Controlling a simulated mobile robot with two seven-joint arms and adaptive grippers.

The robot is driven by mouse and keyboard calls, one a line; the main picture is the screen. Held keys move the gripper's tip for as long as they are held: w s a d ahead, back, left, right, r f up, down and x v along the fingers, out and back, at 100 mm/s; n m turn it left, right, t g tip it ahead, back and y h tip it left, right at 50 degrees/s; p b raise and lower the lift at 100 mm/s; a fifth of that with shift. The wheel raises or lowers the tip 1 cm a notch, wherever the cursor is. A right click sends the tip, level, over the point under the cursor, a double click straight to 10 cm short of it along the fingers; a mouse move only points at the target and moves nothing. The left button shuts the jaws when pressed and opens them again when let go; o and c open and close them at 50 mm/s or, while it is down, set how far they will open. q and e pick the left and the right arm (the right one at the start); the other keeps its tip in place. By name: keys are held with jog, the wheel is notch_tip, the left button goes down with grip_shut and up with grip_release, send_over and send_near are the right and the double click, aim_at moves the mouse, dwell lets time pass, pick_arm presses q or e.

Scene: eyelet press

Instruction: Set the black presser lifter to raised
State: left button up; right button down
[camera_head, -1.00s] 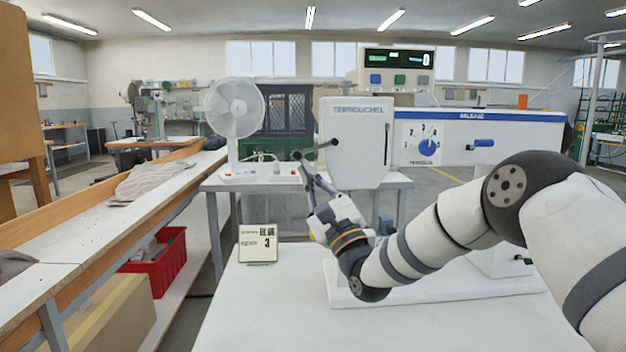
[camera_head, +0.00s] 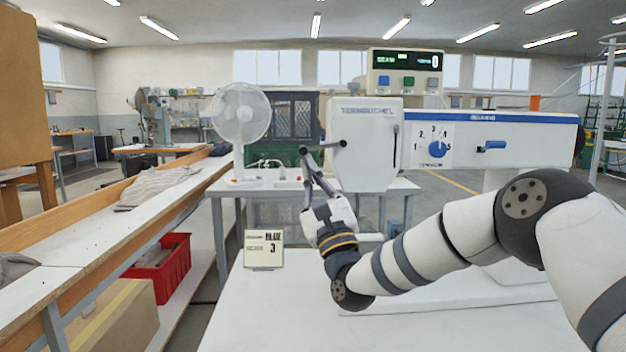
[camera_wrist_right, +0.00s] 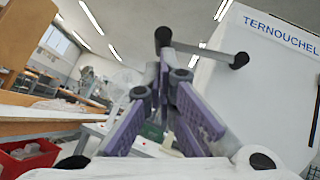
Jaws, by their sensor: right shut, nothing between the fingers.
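The black presser lifter (camera_head: 322,147) is a thin bar with a knob at each end, on the left side of the white press head (camera_head: 365,160). It points left and lies near level, its outer end slightly lower in the head view. It also shows in the right wrist view (camera_wrist_right: 205,52), just past the fingertips. My right gripper (camera_head: 306,160) is shut and empty, pointing up right under the lifter's outer end. Its fingertips (camera_wrist_right: 165,70) look touching or very close to that end; I cannot tell which. My left gripper is out of view.
A dial (camera_head: 437,149) and a blue lever (camera_head: 491,146) sit on the press arm. A display box (camera_head: 405,72) stands above. A small card (camera_head: 263,250) stands on the white table (camera_head: 240,310). A fan (camera_head: 241,115) is behind. The table's front left is clear.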

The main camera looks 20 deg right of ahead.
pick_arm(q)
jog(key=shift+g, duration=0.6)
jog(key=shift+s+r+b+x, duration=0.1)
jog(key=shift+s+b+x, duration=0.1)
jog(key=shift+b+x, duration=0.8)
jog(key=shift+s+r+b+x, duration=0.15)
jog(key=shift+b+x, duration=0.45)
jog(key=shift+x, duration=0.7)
pick_arm(e)
jog(key=shift+w+a+r+m+h, duration=0.1)
jog(key=shift+a+r+m+h, duration=0.35)
jog(key=shift+m+h, duration=0.95)
jog(key=shift+w+a+r+m+h, duration=0.1)
jog(key=shift+r+m+h, duration=0.55)
jog(key=shift+m+h, duration=0.8)
jog(key=shift+a+r+m+h, duration=0.3)
jog(key=shift+r+m+h, duration=0.25)
jog(key=shift+m+h, duration=0.85)
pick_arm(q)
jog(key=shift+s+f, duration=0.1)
